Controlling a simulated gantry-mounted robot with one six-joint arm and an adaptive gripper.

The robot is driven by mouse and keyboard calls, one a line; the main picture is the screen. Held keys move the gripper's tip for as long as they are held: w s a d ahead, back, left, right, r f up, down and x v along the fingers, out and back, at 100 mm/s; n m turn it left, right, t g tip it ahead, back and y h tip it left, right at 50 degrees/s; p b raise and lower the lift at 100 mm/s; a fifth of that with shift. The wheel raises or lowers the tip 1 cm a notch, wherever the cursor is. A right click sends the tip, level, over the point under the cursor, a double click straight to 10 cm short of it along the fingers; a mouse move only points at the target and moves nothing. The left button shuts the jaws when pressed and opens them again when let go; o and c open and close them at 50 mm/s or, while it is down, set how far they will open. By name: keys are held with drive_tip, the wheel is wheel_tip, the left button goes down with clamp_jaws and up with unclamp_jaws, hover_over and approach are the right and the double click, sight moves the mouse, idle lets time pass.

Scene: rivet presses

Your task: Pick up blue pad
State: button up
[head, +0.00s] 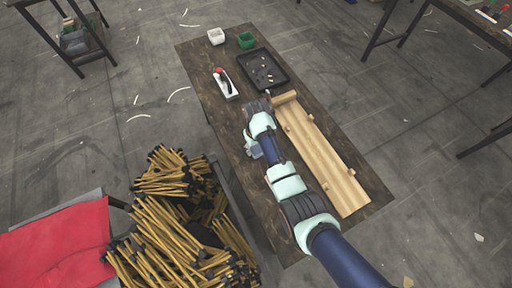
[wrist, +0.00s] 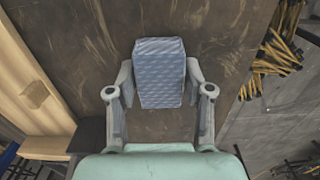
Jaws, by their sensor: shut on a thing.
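The blue pad (wrist: 160,60) is a light blue block with a pale patterned surface. It stands between the two fingers of my gripper (wrist: 159,76) in the wrist view, one finger against each side. My gripper is shut on it. In the head view my gripper (head: 254,147) is over the left part of the dark wooden table (head: 208,80), and only a small part of the pad shows beside it. I cannot tell whether the pad touches the table.
A long light wooden fixture (head: 325,160) lies right of my arm. A black tray (head: 263,70) with small parts, a white holder with a red-handled tool (head: 225,84), a white bin (head: 216,36) and a green bin (head: 246,40) stand farther back. Yellow rods (head: 175,215) are piled off the table's left edge.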

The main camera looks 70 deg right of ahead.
wheel_tip(320, 180, up, 20)
drive_tip(key=p, duration=0.9)
drive_tip(key=shift+f, duration=0.2)
